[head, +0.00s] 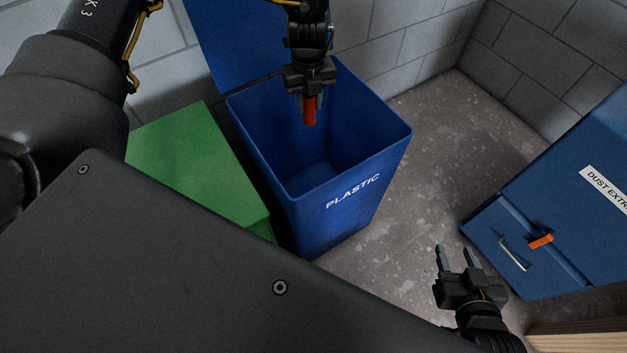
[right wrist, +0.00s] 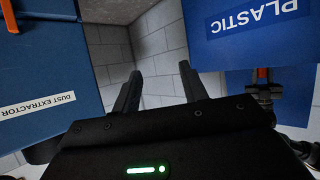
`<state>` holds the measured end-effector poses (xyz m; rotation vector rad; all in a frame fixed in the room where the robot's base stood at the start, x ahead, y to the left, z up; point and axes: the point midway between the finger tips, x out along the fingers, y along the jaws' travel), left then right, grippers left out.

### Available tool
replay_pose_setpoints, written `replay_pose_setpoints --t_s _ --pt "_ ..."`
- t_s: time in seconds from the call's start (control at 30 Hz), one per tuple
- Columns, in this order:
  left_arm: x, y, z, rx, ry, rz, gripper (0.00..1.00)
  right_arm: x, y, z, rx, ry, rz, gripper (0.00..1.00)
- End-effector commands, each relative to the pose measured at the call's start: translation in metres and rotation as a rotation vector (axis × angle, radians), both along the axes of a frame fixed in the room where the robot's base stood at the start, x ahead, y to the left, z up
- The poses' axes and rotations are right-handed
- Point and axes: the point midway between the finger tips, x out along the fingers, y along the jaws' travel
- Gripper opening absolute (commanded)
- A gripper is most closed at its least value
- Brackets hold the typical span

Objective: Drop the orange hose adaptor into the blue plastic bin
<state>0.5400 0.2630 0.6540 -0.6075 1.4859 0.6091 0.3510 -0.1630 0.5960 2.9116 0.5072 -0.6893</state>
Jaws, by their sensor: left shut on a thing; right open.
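The orange hose adaptor (head: 310,110) is a short orange-red piece held upright in my left gripper (head: 309,92). It hangs over the open mouth of the blue plastic bin (head: 352,205), which is marked PLASTIC. A bit of orange at my left gripper also shows in the right wrist view (right wrist: 262,73). The bin's inside looks empty where I can see it; part of its floor is hidden. My right gripper (head: 458,257) is open and empty, low over the floor to the right of the bin. The bin also shows in the right wrist view (right wrist: 245,40).
The bin's blue lid (head: 222,45) stands open at the back. A green box-like bin (head: 190,155) is close on the left. A blue dust extractor (head: 550,225) with a handle and an orange part (head: 540,241) stands right. Clear floor (head: 425,150) lies between; block walls are behind.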

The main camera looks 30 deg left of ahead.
Motion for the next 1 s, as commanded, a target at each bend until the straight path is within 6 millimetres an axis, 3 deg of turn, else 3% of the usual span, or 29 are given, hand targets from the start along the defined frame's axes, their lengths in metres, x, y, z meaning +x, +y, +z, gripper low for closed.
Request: replay_pose_setpoints --t_s 0.03,0.07,0.23,0.57,1.0 --pt "0.0 0.0 0.0 0.0 0.0 0.0 0.06 0.0 0.0 0.0 0.0 0.0 0.0 0.43" --pt "0.0 0.0 0.0 0.0 0.0 0.0 0.33 0.0 0.0 0.0 0.0 0.001 0.0 0.43" --pt "0.0 0.0 0.0 0.0 0.0 0.0 0.55 0.0 0.0 0.0 0.0 0.001 0.0 0.43" --pt "0.0 0.0 0.004 -0.001 -0.001 0.0 0.55 -0.001 -0.001 -0.001 -0.003 0.008 -0.002 0.43" --pt "0.0 0.0 0.082 -0.001 -0.002 0.001 0.55 -0.03 -0.035 -0.035 -0.098 0.297 -0.082 0.43"
